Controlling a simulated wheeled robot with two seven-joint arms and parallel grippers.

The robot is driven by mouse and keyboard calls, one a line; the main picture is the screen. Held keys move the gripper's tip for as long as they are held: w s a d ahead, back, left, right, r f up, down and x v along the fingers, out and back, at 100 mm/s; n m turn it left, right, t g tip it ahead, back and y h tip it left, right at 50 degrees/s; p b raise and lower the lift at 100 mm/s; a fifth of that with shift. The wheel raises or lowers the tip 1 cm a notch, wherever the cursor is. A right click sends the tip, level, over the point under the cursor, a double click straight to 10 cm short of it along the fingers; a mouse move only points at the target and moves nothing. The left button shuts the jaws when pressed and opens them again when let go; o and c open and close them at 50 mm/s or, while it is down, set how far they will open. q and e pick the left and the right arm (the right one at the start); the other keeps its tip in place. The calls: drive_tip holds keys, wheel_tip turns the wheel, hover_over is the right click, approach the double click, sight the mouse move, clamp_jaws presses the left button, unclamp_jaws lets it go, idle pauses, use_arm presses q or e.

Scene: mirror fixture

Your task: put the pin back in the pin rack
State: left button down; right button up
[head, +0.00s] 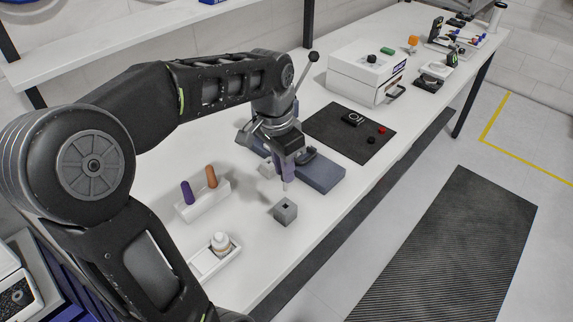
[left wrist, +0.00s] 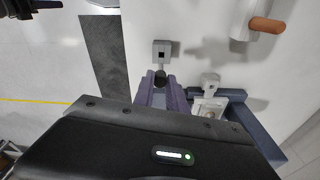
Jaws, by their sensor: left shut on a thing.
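My left gripper (head: 287,174) points down over the bench and is shut on the pin. In the left wrist view, its purple fingers (left wrist: 161,92) close around the pin's dark round end (left wrist: 160,78). The fingers hide most of the pin. A small grey block with a square hole in its top (head: 286,211), seemingly the pin rack, stands on the white bench just in front of the gripper. In the left wrist view the block (left wrist: 162,50) lies just beyond the fingertips, with its hole empty. The pin is apart from the block. My right gripper is not clearly seen.
A blue-grey fixture (head: 320,174) stands close behind the gripper. A white holder (head: 205,203) with purple and orange handles and a white tray (head: 203,269) with a round white item are to the left. A black mat (head: 345,140) lies beyond. The bench's front edge is near the block.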

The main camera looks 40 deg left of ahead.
sight(284, 185)
use_arm(q)
drive_tip(key=shift+w+f, duration=0.1)
drive_tip(key=shift+f, duration=0.15)
drive_tip(key=shift+f+b, duration=2.15)
drive_tip(key=shift+f, duration=0.4)
drive_tip(key=shift+f+b, duration=1.75)
drive_tip(key=shift+f, duration=0.55)
drive_tip(key=c, duration=1.3)
unclamp_jaws()
drive_tip(key=shift+r, duration=0.2)
drive_tip(key=r, duration=0.5)
drive_tip(key=s+r, duration=0.1)
drive_tip(key=r, duration=0.1)
drive_tip(key=shift+a+r, duration=0.1)
drive_tip(key=shift+r, duration=0.1)
